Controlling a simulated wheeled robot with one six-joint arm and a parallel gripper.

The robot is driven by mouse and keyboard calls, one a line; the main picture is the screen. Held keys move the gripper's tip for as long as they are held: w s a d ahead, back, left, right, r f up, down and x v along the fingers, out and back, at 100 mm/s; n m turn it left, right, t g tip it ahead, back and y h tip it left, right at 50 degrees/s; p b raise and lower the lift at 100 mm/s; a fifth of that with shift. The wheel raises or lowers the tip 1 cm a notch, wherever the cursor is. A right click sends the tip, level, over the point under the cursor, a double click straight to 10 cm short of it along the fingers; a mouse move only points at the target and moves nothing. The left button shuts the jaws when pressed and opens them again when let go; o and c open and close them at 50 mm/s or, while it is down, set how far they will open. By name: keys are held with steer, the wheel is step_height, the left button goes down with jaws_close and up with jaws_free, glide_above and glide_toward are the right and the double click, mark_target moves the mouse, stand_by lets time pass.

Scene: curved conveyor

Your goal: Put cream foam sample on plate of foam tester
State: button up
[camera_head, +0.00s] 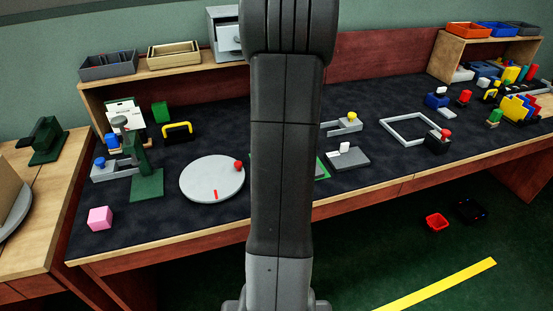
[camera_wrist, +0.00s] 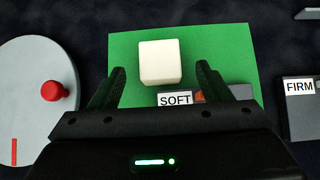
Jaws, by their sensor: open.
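A cream foam cube (camera_wrist: 160,63) lies on a green sheet (camera_wrist: 215,45) in the wrist view. My gripper (camera_wrist: 161,72) is open, with one finger on each side of the cube and visible gaps between. In the head view my arm hides the cube and the gripper; only slivers of the green sheet (camera_head: 322,169) show. A dark green upright device with a flat base (camera_head: 147,187), seemingly the foam tester, stands at the left of the bench. Its base looks bare.
A pink cube (camera_head: 100,218) sits left of the green device. A grey round disc (camera_head: 211,184) with a red knob lies between it and my arm. A block labelled SOFT (camera_wrist: 175,99) is just below the cube; a FIRM block (camera_wrist: 299,105) is at right.

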steer(key=b+x, duration=0.1)
steer(key=x, duration=0.3)
steer(key=shift+w+f, duration=0.15)
steer(key=shift+f, duration=0.05)
steer(key=c, duration=1.1)
steer(key=shift+r, duration=0.15)
step_height(320, 180, up, 10)
steer(key=p, duration=0.7)
